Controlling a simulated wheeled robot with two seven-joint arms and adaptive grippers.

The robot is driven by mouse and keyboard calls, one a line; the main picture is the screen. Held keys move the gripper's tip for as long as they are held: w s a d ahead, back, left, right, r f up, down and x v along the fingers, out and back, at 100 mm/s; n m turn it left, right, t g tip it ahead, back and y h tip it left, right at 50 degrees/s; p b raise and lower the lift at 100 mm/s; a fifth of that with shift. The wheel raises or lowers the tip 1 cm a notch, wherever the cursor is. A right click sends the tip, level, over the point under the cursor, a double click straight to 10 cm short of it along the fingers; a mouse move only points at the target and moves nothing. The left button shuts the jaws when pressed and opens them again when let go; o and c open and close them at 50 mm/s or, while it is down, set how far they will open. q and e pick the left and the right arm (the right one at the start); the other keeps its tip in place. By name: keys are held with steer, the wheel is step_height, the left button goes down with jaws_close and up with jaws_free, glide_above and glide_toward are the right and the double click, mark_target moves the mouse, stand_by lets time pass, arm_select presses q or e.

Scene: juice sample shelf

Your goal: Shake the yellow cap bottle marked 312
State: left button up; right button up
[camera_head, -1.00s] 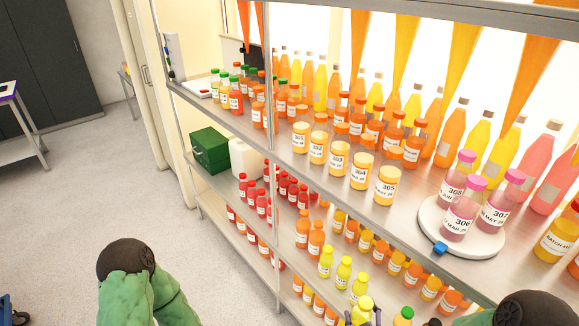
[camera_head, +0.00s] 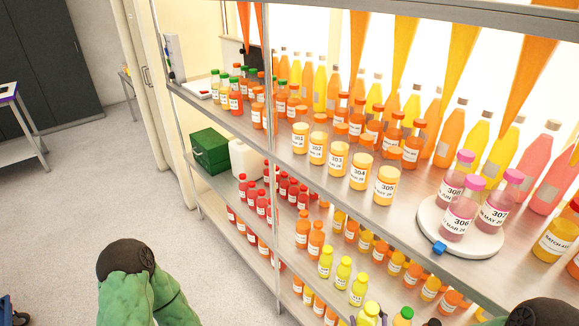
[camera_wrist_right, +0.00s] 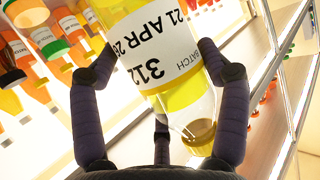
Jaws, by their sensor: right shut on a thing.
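My right gripper (camera_wrist_right: 162,75) is shut around a bottle of yellow juice (camera_wrist_right: 165,85) in the right wrist view. Its white label reads 312, 21 APR and BATCH, and appears upside down in this view. The fingers press on both sides of the bottle. The far end of the bottle is cut off by the top edge of the picture. In the head view the top of the yellow cap bottle (camera_head: 369,312) shows at the bottom edge, in front of the lower shelf; most of the gripper is out of that picture. My left gripper is not in view.
A metal rack holds several juice bottles. Pink-capped bottles stand on a round white tray (camera_head: 440,215). Yellow-capped bottles (camera_head: 343,270) stand below. Open floor (camera_head: 70,210) lies left of the rack.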

steer(key=w+a, duration=0.4)
steer(key=w, duration=0.1)
stand_by(0.9)
steer(key=w+d, duration=0.4)
steer(key=d, duration=0.1)
steer(key=s+a, duration=0.4)
steer(key=a, duration=0.1)
stand_by(1.1)
steer(key=shift+s+a, duration=0.1)
steer(key=shift+s, duration=0.05)
